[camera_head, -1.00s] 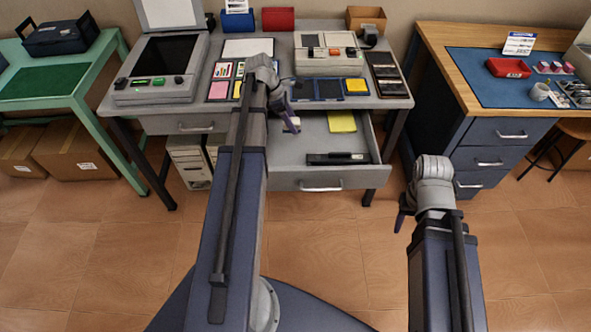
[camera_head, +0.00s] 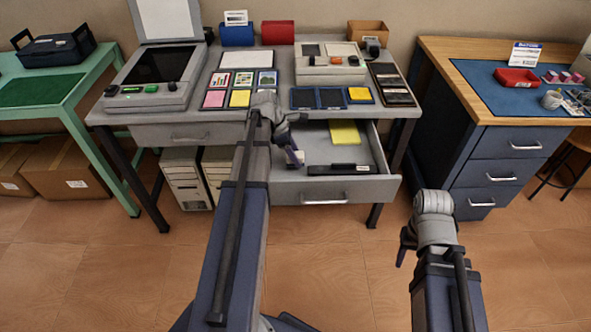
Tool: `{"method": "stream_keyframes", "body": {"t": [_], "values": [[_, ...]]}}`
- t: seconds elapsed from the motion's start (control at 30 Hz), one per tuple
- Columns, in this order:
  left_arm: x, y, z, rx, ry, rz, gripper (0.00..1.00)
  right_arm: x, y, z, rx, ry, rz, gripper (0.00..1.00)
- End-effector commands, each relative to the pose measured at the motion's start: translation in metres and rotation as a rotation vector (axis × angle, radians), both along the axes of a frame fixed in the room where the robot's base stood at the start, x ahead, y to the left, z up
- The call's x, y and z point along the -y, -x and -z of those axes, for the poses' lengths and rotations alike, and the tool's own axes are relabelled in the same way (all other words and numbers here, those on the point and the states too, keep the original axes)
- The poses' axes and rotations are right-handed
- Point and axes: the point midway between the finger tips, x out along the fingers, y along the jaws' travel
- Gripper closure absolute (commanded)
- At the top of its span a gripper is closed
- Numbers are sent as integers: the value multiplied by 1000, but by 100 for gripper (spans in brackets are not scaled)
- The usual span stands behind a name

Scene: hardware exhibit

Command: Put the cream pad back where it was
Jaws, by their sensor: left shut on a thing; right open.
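My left gripper (camera_head: 295,157) is over the left part of the open drawer (camera_head: 320,187) under the grey desk. It is shut on a small pale thing, which appears to be the cream pad (camera_head: 296,154); the fingers hide part of it. I cannot tell whether the pad touches the drawer floor. On the desk top, a pink pad (camera_head: 214,99) and a yellow pad (camera_head: 239,98) lie in a row, and my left arm covers the spot to their right. My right gripper (camera_head: 403,250) is open and empty, low in front of the drawer's right side.
The drawer also holds a yellow sheet (camera_head: 344,132) and a black bar (camera_head: 340,169). Dark blue-framed pads (camera_head: 303,99) and another yellow pad (camera_head: 360,95) lie on the desk. A scanner-like machine (camera_head: 155,75) stands at the left. Floor in front is clear.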

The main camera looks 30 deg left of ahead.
Motion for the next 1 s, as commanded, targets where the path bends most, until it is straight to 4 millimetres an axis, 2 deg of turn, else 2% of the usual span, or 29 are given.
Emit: {"method": "stream_keyframes", "body": {"t": [0.17,0.5,0.9,0.93,1.0], "values": [[0,0,3,0,0,0,91,0,0,3,0,0,0,50],[0,0,39,0,0,0,91,0,0,39,0,0,0,50],[0,0,41,0,0,0,91,0,0,41,0,0,0,50],[0,0,41,0,0,0,45,0,0,41,0,0,0,50],[0,0,40,0,0,0,37,0,0,40,0,0,0,50]]}}
